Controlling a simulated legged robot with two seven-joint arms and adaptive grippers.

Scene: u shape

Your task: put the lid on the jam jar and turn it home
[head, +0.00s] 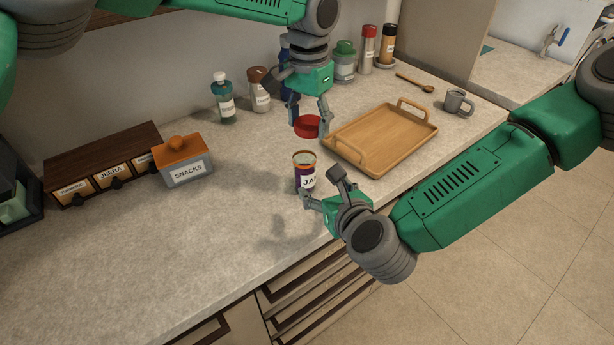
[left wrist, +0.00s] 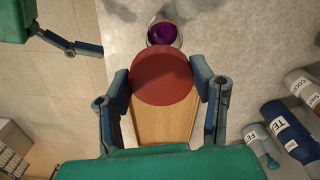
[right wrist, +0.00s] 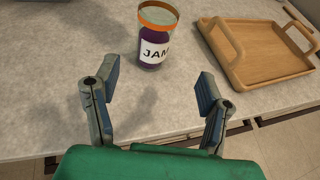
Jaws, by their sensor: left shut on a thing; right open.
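The jam jar (head: 304,172) stands upright and open on the counter, with purple contents, an orange rim band and a white JAM label. It also shows in the right wrist view (right wrist: 153,48) and, from above, in the left wrist view (left wrist: 164,33). My left gripper (head: 309,118) is shut on the red lid (head: 307,127) and holds it above the counter, behind the jar. The lid fills the space between the fingers in the left wrist view (left wrist: 163,76). My right gripper (head: 322,190) is open and empty, just in front of the jar, its fingers apart from it.
A wooden tray (head: 385,131) with handles lies right of the jar. A SNACKS box (head: 186,167) and a spice drawer rack (head: 100,170) stand left. Several bottles line the back; a grey mug (head: 458,103) stands far right. The counter's front left is clear.

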